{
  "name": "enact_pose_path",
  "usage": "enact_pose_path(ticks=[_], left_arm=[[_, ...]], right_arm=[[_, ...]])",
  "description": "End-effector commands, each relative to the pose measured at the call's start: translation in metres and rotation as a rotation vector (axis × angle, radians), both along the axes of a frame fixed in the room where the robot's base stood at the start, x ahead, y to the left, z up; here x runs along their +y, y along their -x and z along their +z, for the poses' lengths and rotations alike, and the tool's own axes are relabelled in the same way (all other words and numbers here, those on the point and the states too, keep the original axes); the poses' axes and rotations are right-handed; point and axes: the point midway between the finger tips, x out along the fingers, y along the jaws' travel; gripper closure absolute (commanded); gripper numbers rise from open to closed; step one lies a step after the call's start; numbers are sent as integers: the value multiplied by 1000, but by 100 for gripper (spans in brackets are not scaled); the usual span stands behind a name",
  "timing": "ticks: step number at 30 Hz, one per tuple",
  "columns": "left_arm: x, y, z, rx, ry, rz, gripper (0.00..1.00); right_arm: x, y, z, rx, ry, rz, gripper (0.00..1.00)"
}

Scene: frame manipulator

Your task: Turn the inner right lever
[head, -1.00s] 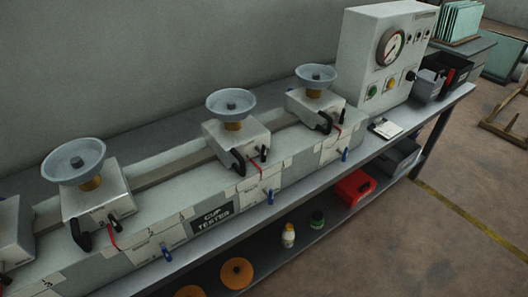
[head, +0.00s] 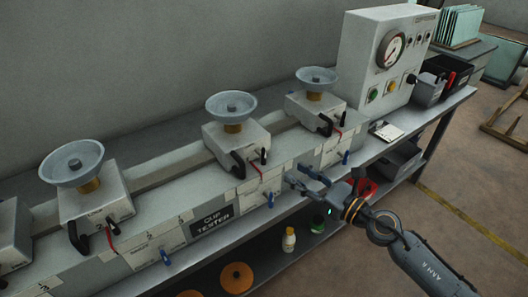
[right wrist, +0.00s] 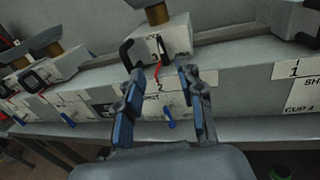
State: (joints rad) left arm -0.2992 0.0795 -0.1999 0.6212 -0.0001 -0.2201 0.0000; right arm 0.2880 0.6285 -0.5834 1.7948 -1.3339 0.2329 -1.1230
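The cup tester (head: 212,220) runs along the bench. Its middle cup unit (head: 236,135), at the station marked 2 in the right wrist view, has a black handle (head: 238,163), a small black lever (head: 263,157) with a red strip below it, and a blue lever (head: 270,200) on the front panel. My right gripper (head: 294,174) is open and empty, in front of the tester, right of that blue lever. In the right wrist view the open fingers (right wrist: 158,74) frame the station, with the blue lever (right wrist: 171,124) between them, apart from both. My left gripper is not in view.
Similar units stand left (head: 96,200) and right (head: 318,105). A gauge box (head: 377,60) and dark bins stand at the bench's right end. The lower shelf holds a yellow-white bottle (head: 289,240) and orange discs (head: 237,276). Open floor lies right of the bench.

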Motion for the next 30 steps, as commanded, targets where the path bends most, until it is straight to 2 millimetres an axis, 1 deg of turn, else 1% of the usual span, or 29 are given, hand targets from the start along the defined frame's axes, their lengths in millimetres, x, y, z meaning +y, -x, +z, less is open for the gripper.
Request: enact_pose_path(ticks=[1, 3, 7, 12, 15, 21, 30], left_arm=[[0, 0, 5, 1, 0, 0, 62], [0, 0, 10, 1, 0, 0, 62], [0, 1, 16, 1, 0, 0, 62], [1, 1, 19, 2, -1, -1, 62], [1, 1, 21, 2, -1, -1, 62], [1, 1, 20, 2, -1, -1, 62], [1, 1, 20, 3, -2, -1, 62]], right_arm=[[6, -6, 4, 0, -4, 0, 62], [16, -15, 5, -1, -5, 0, 62], [37, -34, 5, 2, -8, -1, 62], [62, -59, 2, 4, -8, -2, 62], [75, -71, 2, 5, -8, -2, 62], [89, -85, 1, 4, -7, -3, 62], [92, -88, 0, 4, -6, -3, 62]])
